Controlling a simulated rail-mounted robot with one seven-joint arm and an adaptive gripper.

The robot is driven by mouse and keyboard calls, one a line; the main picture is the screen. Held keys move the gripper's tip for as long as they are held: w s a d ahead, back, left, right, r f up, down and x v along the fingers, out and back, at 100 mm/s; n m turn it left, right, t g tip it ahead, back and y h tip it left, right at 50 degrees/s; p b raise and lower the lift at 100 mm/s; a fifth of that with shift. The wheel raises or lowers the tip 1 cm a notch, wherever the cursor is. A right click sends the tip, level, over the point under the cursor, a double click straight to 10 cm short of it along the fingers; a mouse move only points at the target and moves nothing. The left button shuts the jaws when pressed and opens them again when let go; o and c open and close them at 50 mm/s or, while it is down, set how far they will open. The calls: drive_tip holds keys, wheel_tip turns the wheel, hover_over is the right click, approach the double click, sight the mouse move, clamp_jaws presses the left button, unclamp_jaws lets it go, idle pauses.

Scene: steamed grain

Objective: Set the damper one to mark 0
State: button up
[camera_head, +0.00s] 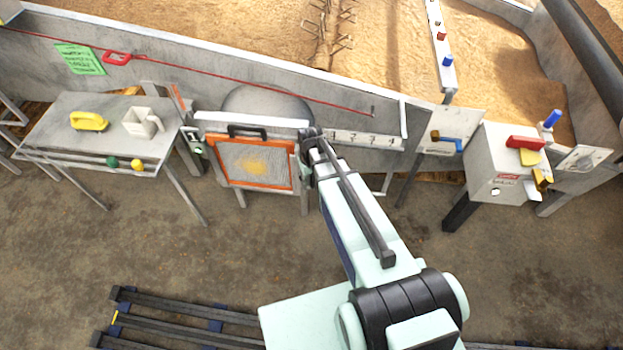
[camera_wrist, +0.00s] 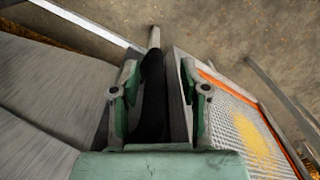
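My gripper (camera_head: 309,143) is at the left end of a white marked scale (camera_head: 372,139), beside an orange-framed mesh panel (camera_head: 252,162). The scale shows several black figures to the right of my gripper; its left end is hidden behind my gripper. In the wrist view my gripper (camera_wrist: 160,95) has its two green-backed fingers apart. A black handle-like bar with a pale grey end (camera_wrist: 153,38) lies between them, with a gap towards the right finger. I cannot tell whether this bar belongs to damper one. No label naming damper one is readable.
A grey side table (camera_head: 70,125) at the left holds a yellow object (camera_head: 89,121) and a pale mug-like container (camera_head: 142,122). At the right is a white box (camera_head: 497,165) with a red handle (camera_head: 525,142). A red cord runs along the trough wall. The floor in front is partly clear.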

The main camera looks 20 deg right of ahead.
drive_tip(key=shift+w, duration=0.1)
wheel_tip(320, 180, up, 12)
drive_tip(key=shift+r, duration=0.1)
idle(0.5)
idle(0.4)
drive_tip(key=s+f+g+p, duration=0.1)
drive_tip(key=s+f+g, duration=0.1)
drive_tip(key=s+f, duration=0.5)
drive_tip(key=s+a+f+m+g+p, duration=0.1)
drive_tip(key=s+f, duration=0.6)
drive_tip(key=s, duration=1)
drive_tip(key=s+f+g+p, duration=0.1)
drive_tip(key=s+f+g, duration=0.2)
drive_tip(key=s+f, duration=0.4)
drive_tip(key=s, duration=0.5)
drive_tip(key=shift+s+a+f+m+g, duration=0.3)
drive_tip(key=shift+s+m+g, duration=0.05)
drive_tip(key=shift+m+g, duration=0.05)
